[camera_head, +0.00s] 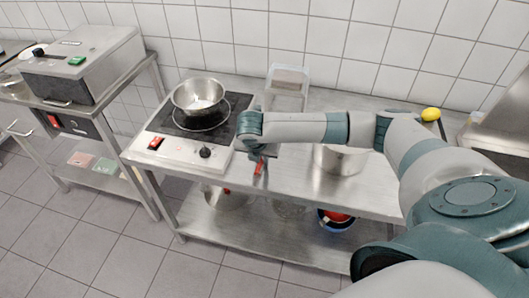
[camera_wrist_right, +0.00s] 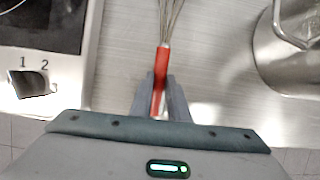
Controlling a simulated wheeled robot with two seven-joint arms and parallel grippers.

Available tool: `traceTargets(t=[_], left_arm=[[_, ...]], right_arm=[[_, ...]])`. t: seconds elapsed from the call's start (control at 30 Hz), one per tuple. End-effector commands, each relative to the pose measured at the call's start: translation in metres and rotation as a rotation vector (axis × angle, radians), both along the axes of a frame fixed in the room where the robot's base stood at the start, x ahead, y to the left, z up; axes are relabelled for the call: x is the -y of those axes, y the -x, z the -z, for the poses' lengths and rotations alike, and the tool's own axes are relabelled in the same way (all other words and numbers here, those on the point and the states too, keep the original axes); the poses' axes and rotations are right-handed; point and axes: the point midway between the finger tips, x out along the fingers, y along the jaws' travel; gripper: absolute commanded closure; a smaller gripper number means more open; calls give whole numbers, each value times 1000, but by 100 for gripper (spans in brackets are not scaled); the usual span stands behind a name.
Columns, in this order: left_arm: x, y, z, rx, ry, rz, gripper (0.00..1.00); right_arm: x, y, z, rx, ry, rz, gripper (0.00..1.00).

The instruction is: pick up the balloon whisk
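The balloon whisk has a red handle (camera_wrist_right: 160,88) and thin metal wires (camera_wrist_right: 171,18). In the right wrist view its handle lies between the two fingers of my right gripper (camera_wrist_right: 160,85), which look closed against it. The wires point away from the gripper, over the steel table. In the head view part of the red handle (camera_head: 260,166) shows below my right gripper (camera_head: 257,155), near the table's front edge; the wires are hidden by my arm. My left gripper is not in view.
A hob (camera_head: 170,148) with a steel pan (camera_head: 199,97) stands to the left of the gripper. A steel pot (camera_head: 340,160) stands to the right. A clear container (camera_head: 288,82) is behind, and a lemon (camera_head: 430,114) lies at the far right. A lower shelf (camera_head: 270,232) holds bowls.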

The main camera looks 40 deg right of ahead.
Motion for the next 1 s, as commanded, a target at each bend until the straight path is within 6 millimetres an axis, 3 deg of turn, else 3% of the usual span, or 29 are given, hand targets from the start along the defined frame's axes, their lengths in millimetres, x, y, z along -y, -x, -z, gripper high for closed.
traceTargets(t=[0.47,1.0], left_arm=[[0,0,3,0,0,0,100],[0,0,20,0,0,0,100]], right_arm=[[0,-1,-8,2,0,1,100],[0,-1,-86,4,-1,1,100]])
